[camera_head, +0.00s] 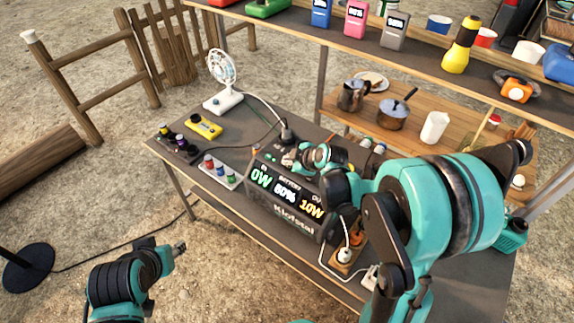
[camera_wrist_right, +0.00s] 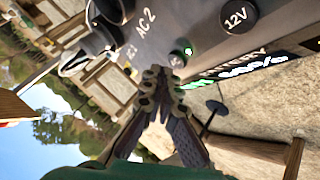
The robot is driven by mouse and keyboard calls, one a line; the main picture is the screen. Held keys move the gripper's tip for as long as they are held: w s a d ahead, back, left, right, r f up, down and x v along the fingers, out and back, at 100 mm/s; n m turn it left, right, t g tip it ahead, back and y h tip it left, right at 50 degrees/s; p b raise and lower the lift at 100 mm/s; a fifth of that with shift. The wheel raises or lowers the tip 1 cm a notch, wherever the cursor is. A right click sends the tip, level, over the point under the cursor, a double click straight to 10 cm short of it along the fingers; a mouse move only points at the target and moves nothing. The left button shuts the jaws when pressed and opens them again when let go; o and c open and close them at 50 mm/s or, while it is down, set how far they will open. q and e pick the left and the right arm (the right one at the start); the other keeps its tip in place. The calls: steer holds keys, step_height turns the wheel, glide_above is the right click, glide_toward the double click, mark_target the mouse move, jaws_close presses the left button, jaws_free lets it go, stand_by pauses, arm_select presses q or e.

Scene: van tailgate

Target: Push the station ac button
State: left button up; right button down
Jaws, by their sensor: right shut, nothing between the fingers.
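The power station (camera_head: 262,205) is a dark box on the table, its lit display reading 0W, 80% and 10W. My right gripper (camera_head: 288,161) is shut and empty over its top, near the back left. In the right wrist view the shut fingertips (camera_wrist_right: 162,78) are close to a small round dark button (camera_wrist_right: 177,59) with a green light beside it; I cannot tell whether they touch. The panel there also shows "AC 2" lettering and a 12V knob (camera_wrist_right: 238,16). My left gripper (camera_head: 179,249) is low at the left, off the table; its finger opening is unclear.
A white fan (camera_head: 222,82), a yellow device (camera_head: 204,127) and a tray of small coloured items (camera_head: 218,172) stand left of the station. Plugs and cables (camera_head: 345,256) lie at its right. A shelf with coloured boxes, pots and a flashlight (camera_head: 461,45) stands behind.

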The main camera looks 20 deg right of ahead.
step_height(320, 180, up, 6)
steer(key=p, duration=0.4)
stand_by(0.4)
stand_by(0.3)
steer(key=m+g+h+b, duration=0.1)
steer(key=m+h+b, duration=0.15)
steer(key=m, duration=0.45)
glide_toward(288, 168)
steer(key=s+a+r, duration=0.2)
steer(key=s+r, duration=0.3)
steer(key=s, duration=0.3)
steer(key=s+d+f+m+b, duration=0.1)
steer(key=s+f+m, duration=0.1)
steer(key=s+m, duration=0.4)
steer(key=s, duration=0.5)
steer(key=shift+d+g+h+b, duration=0.25)
steer(key=shift+g+h+b, duration=0.05)
steer(key=shift+h+b, duration=0.1)
